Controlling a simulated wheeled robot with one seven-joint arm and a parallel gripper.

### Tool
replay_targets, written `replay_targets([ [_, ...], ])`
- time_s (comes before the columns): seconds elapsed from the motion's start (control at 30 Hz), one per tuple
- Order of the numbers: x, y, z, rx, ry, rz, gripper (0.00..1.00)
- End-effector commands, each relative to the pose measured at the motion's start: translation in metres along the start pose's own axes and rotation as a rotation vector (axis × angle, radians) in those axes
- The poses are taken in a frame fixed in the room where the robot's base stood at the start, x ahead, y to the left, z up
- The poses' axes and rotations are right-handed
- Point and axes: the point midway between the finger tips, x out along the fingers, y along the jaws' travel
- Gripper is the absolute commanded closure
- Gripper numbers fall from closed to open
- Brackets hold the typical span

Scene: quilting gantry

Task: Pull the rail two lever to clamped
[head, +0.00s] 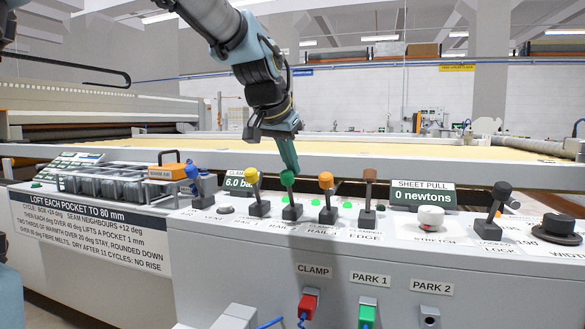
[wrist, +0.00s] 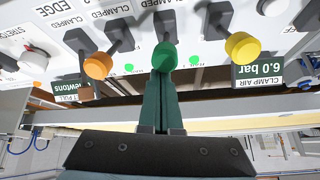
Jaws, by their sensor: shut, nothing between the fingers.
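The row of levers stands on the grey control panel (head: 330,238). The green-knobbed lever (head: 287,178), between the yellow (head: 252,175) and orange (head: 326,181) ones, is directly below my gripper (head: 290,166). Which lever is rail two cannot be read surely from the small labels. My gripper's fingers are shut with nothing between them, their tips at or just above the green knob; contact cannot be told. In the wrist view the green knob (wrist: 165,56) is at the fingertips, hiding part of its lever, with CLAMPED labels beyond the lever bases.
A blue-knobbed lever (head: 192,172) is at left; a brown-topped lever (head: 370,175) and a black-knobbed lever (head: 502,190) are at right. The clamp air display (head: 238,183) reads 6.0 bar. A white stretch knob (head: 430,217) sits right. Neighbouring levers stand close on both sides.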

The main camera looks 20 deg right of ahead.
Motion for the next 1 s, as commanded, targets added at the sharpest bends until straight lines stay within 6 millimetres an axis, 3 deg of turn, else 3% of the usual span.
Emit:
replay_targets([
  [0.73,0.003,-0.001,0.006,-0.002,-0.012,0.001,1.0],
  [1.0,-0.001,-0.005,-0.018,-0.002,-0.005,0.0,1.0],
])
